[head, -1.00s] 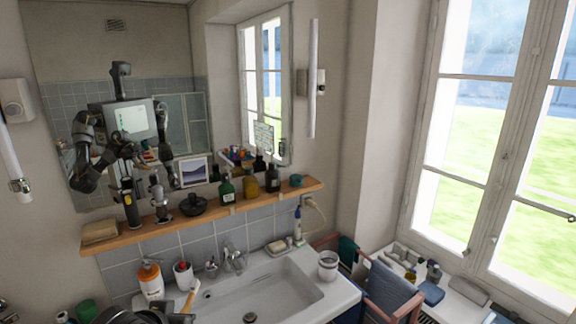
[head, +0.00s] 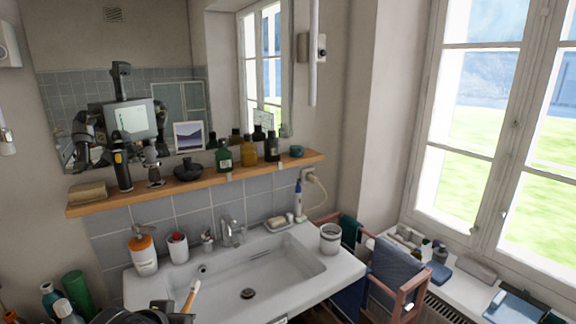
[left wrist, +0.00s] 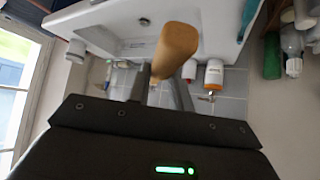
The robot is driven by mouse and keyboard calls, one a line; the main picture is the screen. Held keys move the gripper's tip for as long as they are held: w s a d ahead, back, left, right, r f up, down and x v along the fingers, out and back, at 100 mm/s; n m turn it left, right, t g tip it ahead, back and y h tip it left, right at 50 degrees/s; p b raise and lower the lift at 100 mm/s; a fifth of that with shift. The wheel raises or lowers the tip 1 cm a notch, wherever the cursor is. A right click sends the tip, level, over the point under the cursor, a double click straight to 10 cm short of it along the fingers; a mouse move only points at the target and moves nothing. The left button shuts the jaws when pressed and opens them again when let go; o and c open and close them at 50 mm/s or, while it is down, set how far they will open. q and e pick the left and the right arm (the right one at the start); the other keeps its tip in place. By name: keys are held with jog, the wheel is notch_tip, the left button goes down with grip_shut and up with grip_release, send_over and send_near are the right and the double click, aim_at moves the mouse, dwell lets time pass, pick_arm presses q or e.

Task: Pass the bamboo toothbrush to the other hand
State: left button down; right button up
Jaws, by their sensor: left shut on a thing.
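The bamboo toothbrush (head: 190,296) shows at the bottom of the head view, in front of the basin's left side, with a pale head pointing up. My left gripper (head: 181,315) is shut on it and is partly cut off by the bottom edge. In the left wrist view, the blunt tan end of the toothbrush (left wrist: 176,50) sticks out large between the fingers of my left gripper (left wrist: 163,88). The part inside the grip is hidden. My right gripper is not directly in view.
A white washbasin (head: 320,285) lies ahead. A soap dispenser (head: 143,252) and a red-topped white container (head: 178,247) stand at its back left, a white cup (head: 330,238) at its right. A wooden shelf (head: 215,181) with bottles runs above. A chair (head: 392,275) stands right.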

pick_arm(q)
jog(key=shift+f, duration=0.4)
pick_arm(e)
jog(key=shift+f, duration=0.4)
